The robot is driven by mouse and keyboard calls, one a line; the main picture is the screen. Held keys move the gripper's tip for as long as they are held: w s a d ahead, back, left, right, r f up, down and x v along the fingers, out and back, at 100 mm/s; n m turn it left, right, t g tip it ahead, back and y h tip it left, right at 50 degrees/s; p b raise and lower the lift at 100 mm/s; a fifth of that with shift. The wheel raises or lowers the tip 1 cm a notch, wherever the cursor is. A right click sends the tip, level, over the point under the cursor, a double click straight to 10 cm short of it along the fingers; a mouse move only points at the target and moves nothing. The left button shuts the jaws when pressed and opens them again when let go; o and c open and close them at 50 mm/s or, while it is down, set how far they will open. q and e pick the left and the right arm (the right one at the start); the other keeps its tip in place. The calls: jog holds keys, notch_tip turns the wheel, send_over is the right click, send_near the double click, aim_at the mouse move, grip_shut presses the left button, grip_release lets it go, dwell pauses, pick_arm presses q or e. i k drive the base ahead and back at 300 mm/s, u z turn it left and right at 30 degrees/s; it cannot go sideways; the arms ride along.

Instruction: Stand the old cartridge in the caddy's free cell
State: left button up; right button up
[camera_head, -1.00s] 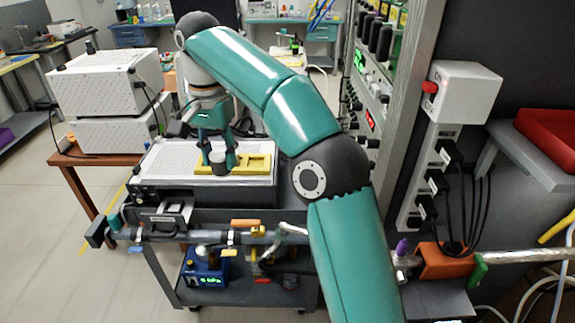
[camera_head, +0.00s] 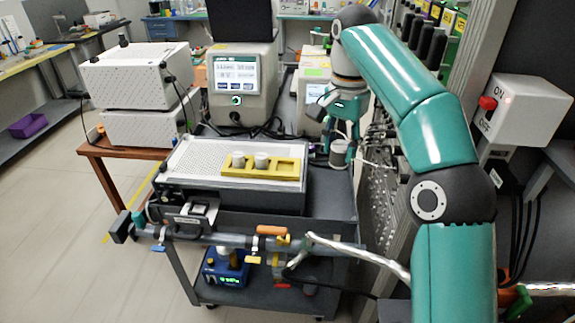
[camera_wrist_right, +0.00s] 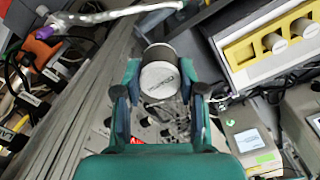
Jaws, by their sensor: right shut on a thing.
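The yellow caddy (camera_head: 283,178) lies on the white perforated top of a box on the cart. Two grey cartridges, one in the left cell (camera_head: 238,160) and one in the middle cell (camera_head: 262,160), stand in it; its right cell is empty. My right gripper (camera_head: 340,140) is to the right of the caddy, shut on a grey cylindrical cartridge (camera_head: 340,154). In the right wrist view the cartridge (camera_wrist_right: 160,78) sits between the fingers, its pale marked end facing the camera. The caddy (camera_wrist_right: 238,52) shows there at upper right, apart from the gripper. My left gripper is not in view.
An instrument with a lit screen (camera_head: 238,80) stands behind the caddy, with a smaller one (camera_head: 314,95) to its right. A rack panel (camera_head: 392,215) rises close to the right of my gripper. White boxes (camera_head: 135,80) stand at left.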

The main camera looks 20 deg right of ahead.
aim_at(285, 169)
jog(key=i, duration=0.85)
jog(key=u, duration=0.05)
